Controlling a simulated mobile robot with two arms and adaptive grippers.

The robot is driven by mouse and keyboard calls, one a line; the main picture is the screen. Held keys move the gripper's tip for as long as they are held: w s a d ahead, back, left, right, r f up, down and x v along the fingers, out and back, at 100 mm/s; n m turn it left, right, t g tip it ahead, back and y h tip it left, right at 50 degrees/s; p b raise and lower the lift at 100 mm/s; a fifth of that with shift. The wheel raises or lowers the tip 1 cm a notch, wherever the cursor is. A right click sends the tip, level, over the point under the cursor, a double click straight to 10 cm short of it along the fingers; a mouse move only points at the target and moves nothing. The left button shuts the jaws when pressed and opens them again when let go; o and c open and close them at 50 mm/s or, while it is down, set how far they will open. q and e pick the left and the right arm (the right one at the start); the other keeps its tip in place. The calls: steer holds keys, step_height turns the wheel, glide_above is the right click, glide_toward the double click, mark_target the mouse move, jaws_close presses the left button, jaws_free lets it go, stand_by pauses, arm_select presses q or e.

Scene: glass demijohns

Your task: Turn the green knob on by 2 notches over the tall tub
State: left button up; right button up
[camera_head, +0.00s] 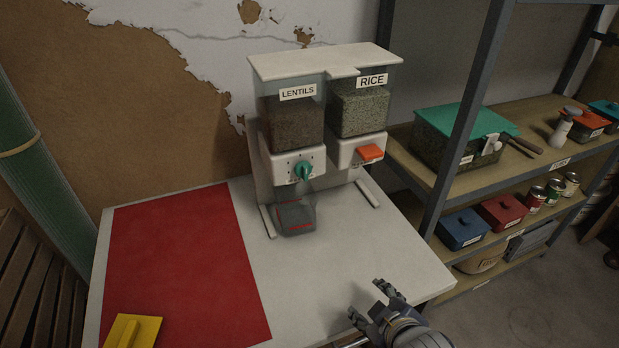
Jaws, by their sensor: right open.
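A dispenser stands on the white table with two clear bins, labelled LENTILS (296,92) and RICE (371,81). The green knob (302,172) is on the white front under the lentils bin, with small marks around it. An orange lever (369,153) is on the front under the rice bin. A dark, see-through tub (295,217) with a red line stands on the table below the green knob. My right gripper (372,303) is open and empty at the table's front right, apart from the tub and knob. My left gripper is not in view.
A red mat (187,268) covers the table's left part, with a yellow object (133,331) at its front edge. A metal shelf (470,185) with boxes and cans stands close on the right. The table (330,258) is clear between tub and gripper.

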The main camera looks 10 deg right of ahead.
steer(key=w+a+r+n+t+y, duration=0.1)
steer(key=w+a+r+n+t, duration=0.2)
steer(key=w+r+n+t, duration=0.35)
steer(key=n+t+y, duration=0.2)
steer(key=n+y, duration=0.1)
steer(key=n, duration=0.3)
glide_toward(306, 175)
steer(key=p+x, duration=0.2)
steer(key=x, duration=0.6)
steer(key=shift+w, duration=0.15)
steer(key=c, duration=1.1)
